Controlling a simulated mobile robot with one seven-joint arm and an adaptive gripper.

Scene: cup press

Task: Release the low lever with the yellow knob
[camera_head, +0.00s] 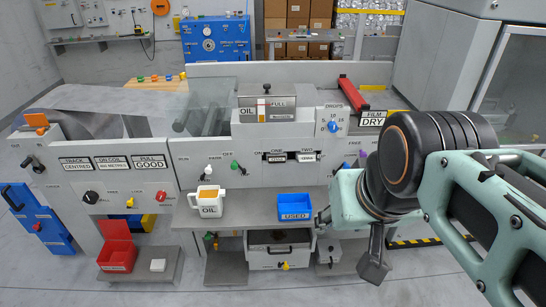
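A small yellow knob (284,266) sits low at the front of the machine, just under a grey drawer-like box with a black handle. Another yellow knob (130,202) is on the left panel, between the words FREE and LOCK. I cannot tell how far either lever is turned. My gripper (373,266) hangs at the right, in front of the machine, pointing down. It is right of the low yellow knob and apart from it, with nothing visible in it. Its fingers are seen from behind and partly hidden, so their opening is unclear.
A red bin (117,258) is at the lower left. A grey box (328,251) stands between the knob and my gripper. The floor in front is clear.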

